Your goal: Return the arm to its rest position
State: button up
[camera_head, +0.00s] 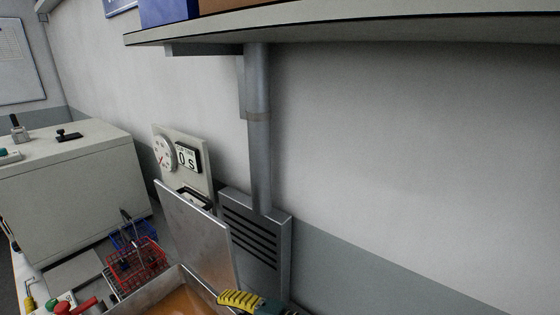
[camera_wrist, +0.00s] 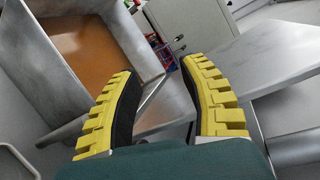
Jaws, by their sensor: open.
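My gripper (camera_head: 246,299) shows at the bottom edge of the head view, with a yellow ridged finger beside the open metal box (camera_head: 150,301). In the wrist view, my gripper (camera_wrist: 158,68) has its two yellow and black fingers spread apart with nothing between them. The metal box (camera_wrist: 150,62) with an orange-brown inside is at the upper left there, apart from the fingers. Most of my arm is outside the head view.
A raised metal panel (camera_head: 196,238) stands behind the box, near a gauge board (camera_head: 183,160) and a grey vented unit with a pipe (camera_head: 258,150). Red (camera_head: 135,262) and blue wire baskets sit left. A shelf (camera_head: 350,27) overhangs above. The wall area at right is clear.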

jog(key=s+d+r+n+t+h, duration=0.3)
jog(key=s+d+r+t+h, duration=0.25)
jog(key=r, duration=0.45)
jog(key=s+d+r+n+t+h, duration=0.2)
jog(key=s+d+r+t+h, duration=0.3)
jog(key=r, duration=0.4)
jog(key=s+d+r+n+t+h, duration=0.3)
jog(key=s+d+r+t+h, duration=0.25)
jog(key=r, duration=0.45)
notch_tip(320, 180, up, 21)
jog(key=w+d+p, duration=0.1)
jog(key=p, duration=2)
jog(key=shift+w+d+t+p, duration=0.25)
jog(key=shift+d+t+p, duration=0.05)
jog(key=shift+d, duration=0.05)
jog(key=shift+r+y, duration=0.1)
jog(key=shift+y, duration=0.3)
